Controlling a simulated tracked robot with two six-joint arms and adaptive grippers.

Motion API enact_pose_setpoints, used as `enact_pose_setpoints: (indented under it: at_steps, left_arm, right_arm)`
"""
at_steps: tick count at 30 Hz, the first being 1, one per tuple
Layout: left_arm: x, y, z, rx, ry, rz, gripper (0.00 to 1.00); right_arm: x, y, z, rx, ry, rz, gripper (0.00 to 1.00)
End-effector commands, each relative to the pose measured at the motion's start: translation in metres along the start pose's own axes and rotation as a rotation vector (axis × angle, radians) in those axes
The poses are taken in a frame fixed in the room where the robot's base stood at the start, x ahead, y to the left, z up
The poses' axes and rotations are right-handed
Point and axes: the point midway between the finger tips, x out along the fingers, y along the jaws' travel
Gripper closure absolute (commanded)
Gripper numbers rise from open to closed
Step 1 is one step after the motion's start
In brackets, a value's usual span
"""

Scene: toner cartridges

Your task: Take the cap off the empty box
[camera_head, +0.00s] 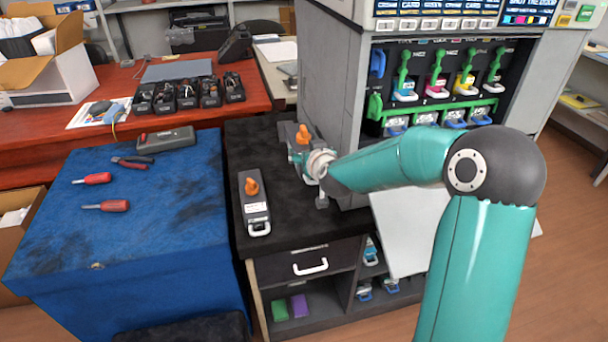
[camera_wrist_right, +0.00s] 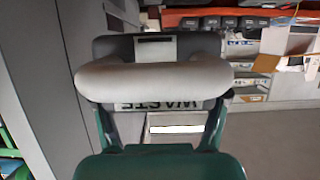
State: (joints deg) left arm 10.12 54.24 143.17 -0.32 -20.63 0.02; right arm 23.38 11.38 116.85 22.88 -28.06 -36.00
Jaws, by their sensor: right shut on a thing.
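Two dark grey boxes with orange caps are on the black cabinet top (camera_head: 270,150). The nearer box (camera_head: 254,208) lies on the left side of the top with its orange cap (camera_head: 252,187) on and a white handle at its front end. The farther box stands beside the printer, mostly hidden by my right gripper (camera_head: 310,163); its orange cap (camera_head: 303,133) shows above the gripper. In the right wrist view, my right gripper is shut on a pale handle (camera_wrist_right: 150,80) of a dark box with an upside-down WASTE label (camera_wrist_right: 160,104). My left gripper is out of view.
A blue-covered table (camera_head: 150,240) stands left with red screwdrivers (camera_head: 95,179), pliers (camera_head: 133,161) and a grey case (camera_head: 166,138). The open printer (camera_head: 440,85) with coloured cartridges stands right. A drawer handle (camera_head: 310,267) sticks out at the cabinet front.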

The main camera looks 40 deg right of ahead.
Motion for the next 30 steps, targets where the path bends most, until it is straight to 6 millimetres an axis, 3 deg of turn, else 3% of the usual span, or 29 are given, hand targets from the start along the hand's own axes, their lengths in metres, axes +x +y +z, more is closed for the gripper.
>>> enact_pose_setpoints:
  at_steps: [1,3,12,18,28,29,30]
  left_arm:
    - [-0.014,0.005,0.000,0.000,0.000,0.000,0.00]
    - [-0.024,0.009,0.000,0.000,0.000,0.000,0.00]
    - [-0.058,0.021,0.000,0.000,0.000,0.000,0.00]
    - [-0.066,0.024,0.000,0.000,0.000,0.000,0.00]
    - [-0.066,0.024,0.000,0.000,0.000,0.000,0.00]
    - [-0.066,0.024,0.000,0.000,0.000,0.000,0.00]
    - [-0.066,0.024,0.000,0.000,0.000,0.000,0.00]
  right_arm:
    - [-0.010,0.000,-0.026,0.002,0.008,0.000,0.70]
    - [-0.019,0.000,-0.048,0.002,0.007,0.000,0.70]
    - [-0.044,0.000,-0.107,0.001,0.002,-0.001,0.70]
    - [-0.050,0.001,-0.121,0.000,0.001,0.001,0.70]
    - [-0.050,0.001,-0.122,-0.001,0.001,0.001,0.70]
    - [-0.050,0.001,-0.122,-0.001,0.001,0.001,0.29]
    - [-0.050,0.001,-0.122,-0.001,0.001,0.001,0.36]
